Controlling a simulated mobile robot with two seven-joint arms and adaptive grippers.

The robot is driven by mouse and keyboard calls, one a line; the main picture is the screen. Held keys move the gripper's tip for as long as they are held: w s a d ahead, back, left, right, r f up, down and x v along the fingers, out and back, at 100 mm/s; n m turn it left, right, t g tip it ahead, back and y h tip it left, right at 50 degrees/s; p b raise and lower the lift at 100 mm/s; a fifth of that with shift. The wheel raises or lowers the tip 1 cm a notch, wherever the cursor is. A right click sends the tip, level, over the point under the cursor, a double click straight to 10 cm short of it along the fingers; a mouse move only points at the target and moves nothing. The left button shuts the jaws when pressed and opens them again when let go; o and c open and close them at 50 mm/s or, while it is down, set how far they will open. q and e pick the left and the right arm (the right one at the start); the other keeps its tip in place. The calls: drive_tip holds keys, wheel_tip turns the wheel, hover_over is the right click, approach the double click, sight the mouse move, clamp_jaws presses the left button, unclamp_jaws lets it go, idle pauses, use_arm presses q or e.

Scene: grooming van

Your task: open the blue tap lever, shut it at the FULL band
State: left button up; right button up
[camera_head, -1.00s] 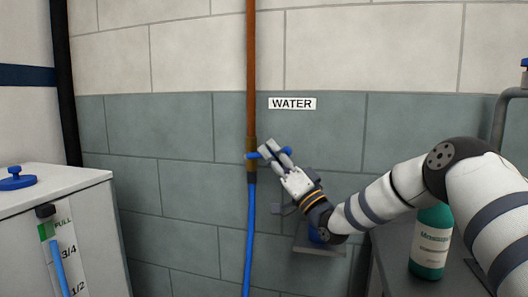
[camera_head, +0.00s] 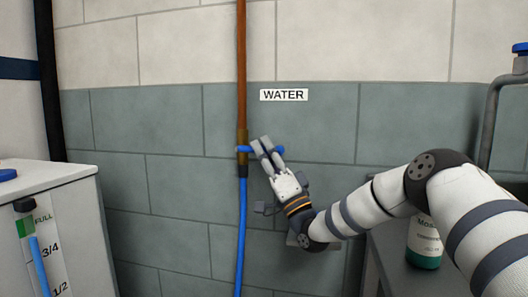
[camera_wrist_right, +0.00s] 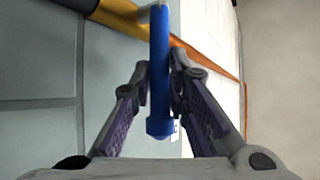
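The blue tap lever (camera_head: 279,150) sits crosswise on the brass valve (camera_head: 242,140) of the copper pipe. My right gripper (camera_head: 262,146) is at the lever's right part; in the right wrist view the fingertips (camera_wrist_right: 159,65) close on both sides of the blue lever (camera_wrist_right: 159,110). The fingers partly hide the lever in the head view. At the left, the gauge (camera_head: 56,252) on the white tank has a green FULL band (camera_head: 25,227) and marks 3/4 and 1/2. Its blue column (camera_head: 38,262) tops out just under the green band. My left gripper is not in view.
A blue hose (camera_head: 241,225) hangs from the valve. A WATER sign (camera_head: 284,95) is on the tiled wall. A dark counter (camera_head: 395,275) with a green bottle (camera_head: 424,255) stands below my right arm. The white tank (camera_head: 90,220) stands left.

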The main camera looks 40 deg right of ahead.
drive_tip(key=o, duration=0.3)
drive_tip(key=shift+d, duration=0.1)
